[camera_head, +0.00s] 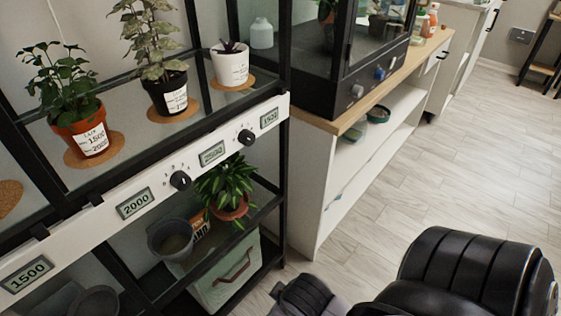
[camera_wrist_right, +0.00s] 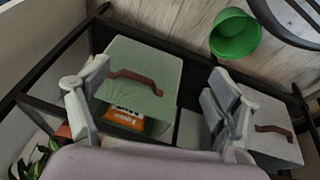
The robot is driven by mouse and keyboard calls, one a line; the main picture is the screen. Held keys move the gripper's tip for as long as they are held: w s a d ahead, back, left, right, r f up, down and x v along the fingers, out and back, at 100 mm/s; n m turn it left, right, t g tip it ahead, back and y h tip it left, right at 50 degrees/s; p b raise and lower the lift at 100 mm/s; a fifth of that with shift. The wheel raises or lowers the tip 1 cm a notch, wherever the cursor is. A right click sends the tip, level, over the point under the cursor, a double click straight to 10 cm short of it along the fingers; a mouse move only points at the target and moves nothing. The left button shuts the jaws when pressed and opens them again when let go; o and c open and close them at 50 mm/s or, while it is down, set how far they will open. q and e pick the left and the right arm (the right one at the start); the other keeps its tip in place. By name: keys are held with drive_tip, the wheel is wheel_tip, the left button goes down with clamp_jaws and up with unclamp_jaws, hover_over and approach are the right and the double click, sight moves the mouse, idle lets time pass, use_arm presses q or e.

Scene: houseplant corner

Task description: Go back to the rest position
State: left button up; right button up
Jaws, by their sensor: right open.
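My right gripper (camera_wrist_right: 155,100) shows in the right wrist view, with its two grey fingers spread wide apart and nothing held between them. Behind the fingers are a pale green box (camera_wrist_right: 140,75) with a brown handle and an orange packet (camera_wrist_right: 124,119). In the head view, black rounded parts of my own arm fill the lower right, and no gripper fingers can be made out. My left gripper is in neither view.
A black-framed shelf holds a plant in an orange pot (camera_head: 84,136), one in a black pot (camera_head: 168,94) and a white pot (camera_head: 231,66). A leafy plant (camera_head: 226,185) stands below. A green bucket (camera_wrist_right: 234,35) is on the floor. The floor at right is clear.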

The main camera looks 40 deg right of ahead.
drive_tip(key=shift+s+a+r+m+g+y, duration=0.1)
drive_tip(key=shift+s+a+m+g+y, duration=0.25)
drive_tip(key=shift+s+a, duration=0.45)
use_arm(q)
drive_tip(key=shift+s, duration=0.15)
use_arm(e)
drive_tip(key=shift+w, duration=0.1)
